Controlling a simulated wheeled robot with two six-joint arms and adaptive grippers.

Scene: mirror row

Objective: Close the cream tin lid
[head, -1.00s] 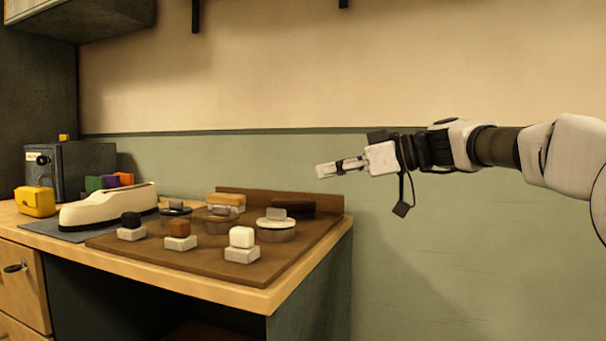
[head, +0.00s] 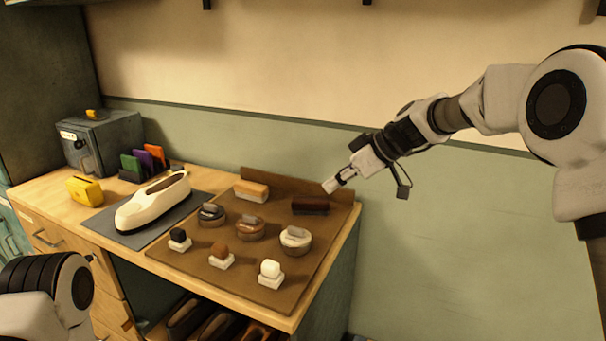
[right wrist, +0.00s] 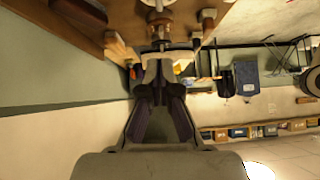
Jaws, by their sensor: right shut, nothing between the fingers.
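The cream tin (head: 295,240) is a low round tin at the right of the brown mat, in the head view. Its pale top carries a small grey grip piece; I cannot tell how far the lid is closed. My right gripper (head: 334,185) is shut and empty. It is in the air above the back right corner of the mat, up and to the right of the tin, apart from it. Its fingers also show in the right wrist view (right wrist: 158,62). My left gripper is out of view; only part of my left arm shows at the lower left.
A dark tin (head: 211,214) and a brown tin (head: 250,227) stand left of the cream tin. Several small blocks on white bases stand in front. A dark brush (head: 310,205) lies behind the cream tin. A cream shoe (head: 153,203) lies on a grey mat (head: 100,222).

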